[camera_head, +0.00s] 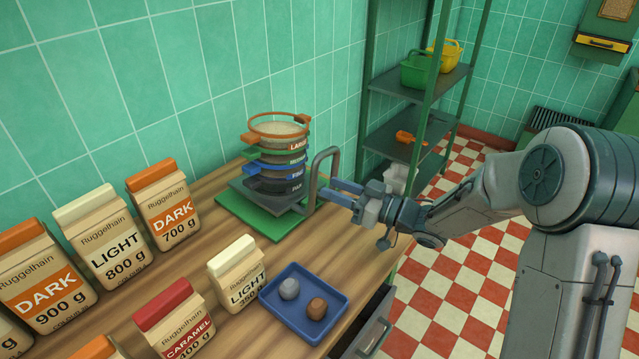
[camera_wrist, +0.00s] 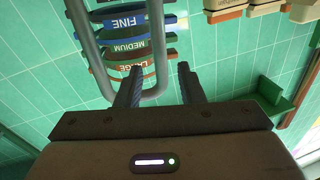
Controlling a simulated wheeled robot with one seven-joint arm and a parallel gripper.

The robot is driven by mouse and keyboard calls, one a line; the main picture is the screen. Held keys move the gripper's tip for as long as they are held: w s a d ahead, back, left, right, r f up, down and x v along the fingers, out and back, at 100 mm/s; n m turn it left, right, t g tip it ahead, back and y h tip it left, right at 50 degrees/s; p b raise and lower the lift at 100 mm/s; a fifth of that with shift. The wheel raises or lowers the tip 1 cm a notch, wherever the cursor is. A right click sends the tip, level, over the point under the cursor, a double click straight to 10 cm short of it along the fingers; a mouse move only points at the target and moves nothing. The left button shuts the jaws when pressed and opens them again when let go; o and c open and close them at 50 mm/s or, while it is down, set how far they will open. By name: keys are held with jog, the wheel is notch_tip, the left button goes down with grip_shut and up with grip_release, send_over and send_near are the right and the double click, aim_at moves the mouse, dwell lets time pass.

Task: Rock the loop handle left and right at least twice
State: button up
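The grey loop handle (camera_head: 313,178) rises as a bent bar at the right side of the sieve stack (camera_head: 278,155). In the wrist view the loop handle (camera_wrist: 157,45) shows as a U shape. My gripper (camera_head: 328,187) is at the handle's right side, fingers pointing at it. In the wrist view my gripper (camera_wrist: 159,68) is open, with one bar of the loop between its two fingers. Gaps seem to show on both sides of the bar. The sieves are labelled LARGE, MEDIUM and FINE, with a lower one marked PAN.
The stack stands on a green base (camera_head: 270,222) on the wooden counter (camera_head: 205,250). A blue tray (camera_head: 278,318) with two lumps and several labelled bags (camera_head: 165,205) stand nearer. A green shelf rack (camera_head: 417,85) is behind my gripper. A tiled wall (camera_head: 200,70) is behind the stack.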

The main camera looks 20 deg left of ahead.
jog(key=d, duration=0.8)
jog(key=shift+s+f, duration=0.25)
jog(key=shift+s, duration=0.15)
jog(key=shift+a, duration=0.1)
jog(key=m+t+h, duration=0.3)
jog(key=m+t, duration=0.1)
jog(key=t, duration=0.3)
send_near(316, 185)
jog(key=shift+m, duration=0.3)
jog(key=x, duration=1.1)
